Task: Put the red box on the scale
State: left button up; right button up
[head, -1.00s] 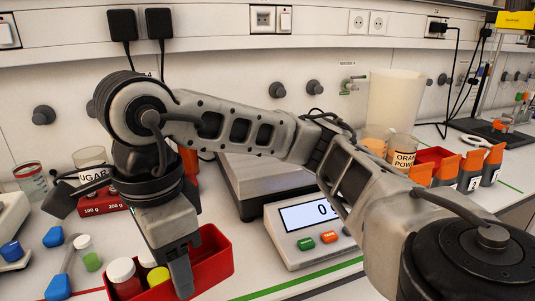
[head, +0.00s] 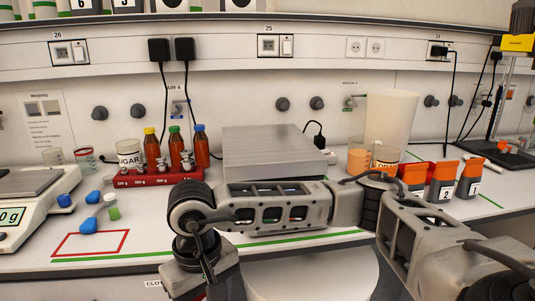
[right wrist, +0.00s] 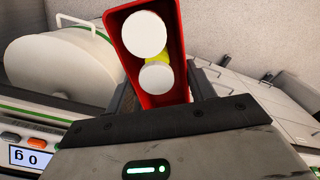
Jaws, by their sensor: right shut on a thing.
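The red box (right wrist: 163,99) is held in my right gripper (right wrist: 164,92), seen in the right wrist view. It is an open box with bottles inside, two with white caps and one yellow. In the head view the gripper is at the bottom edge, its fingers out of frame, and the box is almost entirely hidden. A scale with a grey metal plate (head: 275,150) stands behind my right forearm, which hides its display; the plate is empty. Another scale (head: 15,212) stands at the far left with an empty plate. My left gripper is not in view.
A red rack (head: 158,178) with brown bottles (head: 201,148) stands left of the middle scale. Jars and orange-topped containers (head: 441,183) stand to its right.

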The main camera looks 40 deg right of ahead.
aim_at(271, 148)
jog(key=u, duration=1.2)
jog(key=k, duration=0.8)
jog(key=z, duration=1.35)
